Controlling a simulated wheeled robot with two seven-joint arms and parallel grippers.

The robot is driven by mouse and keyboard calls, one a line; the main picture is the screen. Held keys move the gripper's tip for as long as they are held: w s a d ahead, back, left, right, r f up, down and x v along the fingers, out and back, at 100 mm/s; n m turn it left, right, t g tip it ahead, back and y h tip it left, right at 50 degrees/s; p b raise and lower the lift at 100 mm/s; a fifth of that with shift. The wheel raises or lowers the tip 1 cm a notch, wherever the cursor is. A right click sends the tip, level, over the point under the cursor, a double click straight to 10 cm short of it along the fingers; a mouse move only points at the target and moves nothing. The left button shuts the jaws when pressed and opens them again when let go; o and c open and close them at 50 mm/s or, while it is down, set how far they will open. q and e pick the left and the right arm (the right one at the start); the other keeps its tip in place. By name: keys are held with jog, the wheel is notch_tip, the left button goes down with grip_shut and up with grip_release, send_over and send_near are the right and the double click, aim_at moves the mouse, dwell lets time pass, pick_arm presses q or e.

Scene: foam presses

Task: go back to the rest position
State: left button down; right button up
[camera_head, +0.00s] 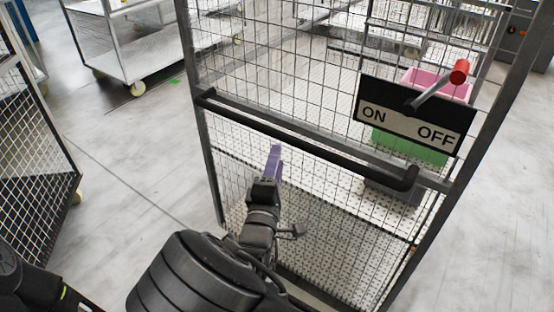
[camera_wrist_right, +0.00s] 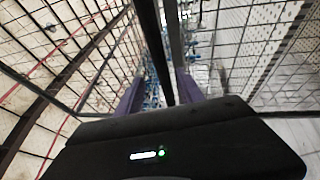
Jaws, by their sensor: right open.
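My right gripper (camera_head: 275,162) is in the middle of the head view, with purple fingers pointing up the picture, in front of the wire mesh cage (camera_head: 203,140). In the right wrist view the purple fingers of my right gripper (camera_wrist_right: 160,92) stand apart. A dark bar runs through the gap between them in that picture; I cannot tell whether it is between the fingers or beyond them. My left gripper is not seen; only a dark part of mine shows at the lower left of the head view.
The cage carries a black horizontal handle bar (camera_head: 310,146) and an ON/OFF sign (camera_head: 415,115) with a red-tipped lever (camera_head: 459,72). Pink (camera_head: 436,84) and green (camera_head: 410,147) bins show behind the mesh. A white cart (camera_head: 140,55) stands upper left, and a mesh cart (camera_head: 35,150) at the left edge. Floor between them is clear.

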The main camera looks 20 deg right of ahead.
jog(key=s+d+f+m+g+y, duration=0.1)
jog(key=s+f+m+g+y, duration=0.2)
jog(key=f, duration=1.1)
jog(key=s+f+m+g+y, duration=0.25)
jog(key=s+f+g, duration=0.2)
jog(key=f, duration=0.95)
jog(key=s+a+f+m+g+y, duration=0.3)
jog(key=s+a+f+g+y, duration=0.15)
jog(key=s+f, duration=0.45)
jog(key=s+a+m+g+y, duration=0.4)
jog(key=s+a+m, duration=0.1)
jog(key=s+a, duration=0.5)
jog(key=shift+a+f+m+y, duration=0.35)
jog(key=shift+a+f+y, duration=0.05)
jog(key=shift+a+f, duration=0.05)
jog(key=shift+s, duration=0.1)
jog(key=shift+c, duration=0.3)
